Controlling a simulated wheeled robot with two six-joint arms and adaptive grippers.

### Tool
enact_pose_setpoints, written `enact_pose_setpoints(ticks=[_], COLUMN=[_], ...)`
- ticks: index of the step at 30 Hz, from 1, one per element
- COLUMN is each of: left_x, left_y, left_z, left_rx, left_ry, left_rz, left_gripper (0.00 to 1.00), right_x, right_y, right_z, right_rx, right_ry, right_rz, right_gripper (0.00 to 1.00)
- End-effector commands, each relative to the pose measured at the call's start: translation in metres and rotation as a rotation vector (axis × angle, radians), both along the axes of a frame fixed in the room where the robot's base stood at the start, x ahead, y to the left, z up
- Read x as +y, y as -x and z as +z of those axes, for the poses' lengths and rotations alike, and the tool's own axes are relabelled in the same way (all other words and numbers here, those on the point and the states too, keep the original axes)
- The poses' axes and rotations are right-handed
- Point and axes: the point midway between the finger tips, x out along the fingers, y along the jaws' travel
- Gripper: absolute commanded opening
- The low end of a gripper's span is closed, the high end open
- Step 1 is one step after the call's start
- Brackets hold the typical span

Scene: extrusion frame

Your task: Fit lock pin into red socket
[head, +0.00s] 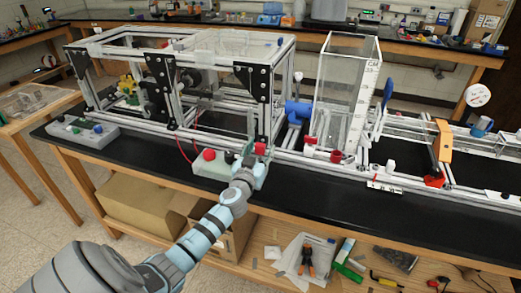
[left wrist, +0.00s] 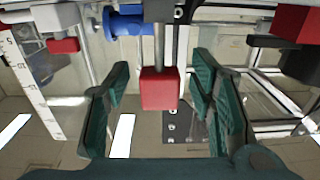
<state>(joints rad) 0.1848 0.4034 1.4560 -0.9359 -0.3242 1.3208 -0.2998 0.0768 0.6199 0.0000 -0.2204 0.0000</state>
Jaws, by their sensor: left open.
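In the left wrist view a red block (left wrist: 160,90) sits at the end of a thin metal rod (left wrist: 159,45). It lies between the two green finger pads of my left gripper (left wrist: 161,75), with a gap on both sides. In the head view my left gripper (head: 251,155) is at the front lower corner of the extrusion frame, beside a small red part (head: 260,148). The gripper is open and holds nothing. I cannot tell whether the red block is the lock pin's head or the socket. My right gripper is not in view.
The extrusion frame (head: 203,131) stands behind the gripper on the black bench (head: 330,190). A box with a red button (head: 209,155) is just left of it. A clear tank (head: 345,90) stands to the right. The bench's front strip is mostly clear.

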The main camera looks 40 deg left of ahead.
Motion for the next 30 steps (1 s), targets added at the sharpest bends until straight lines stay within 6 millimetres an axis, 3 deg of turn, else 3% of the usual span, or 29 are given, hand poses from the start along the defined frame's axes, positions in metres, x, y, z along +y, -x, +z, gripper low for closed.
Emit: enact_pose_setpoints(ticks=[5,14,23,26,30], left_x=[0.000,0.000,0.000,0.000,0.000], left_y=[0.000,0.000,0.000,0.000,0.000], left_z=[0.000,0.000,0.004,0.015,0.049], left_rx=[0.000,0.000,0.000,-0.002,-0.003], left_ry=[0.000,0.000,0.000,-0.001,0.000], left_rz=[0.000,0.000,0.000,0.000,0.000], left_gripper=[0.48,0.00,0.00,0.00,0.00], right_x=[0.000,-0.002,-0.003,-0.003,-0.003], right_y=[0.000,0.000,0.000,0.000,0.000], right_z=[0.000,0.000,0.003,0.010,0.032], right_rx=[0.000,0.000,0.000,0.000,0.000], right_ry=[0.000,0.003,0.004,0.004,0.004], right_rz=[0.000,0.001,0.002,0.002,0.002], right_gripper=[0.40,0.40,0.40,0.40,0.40])
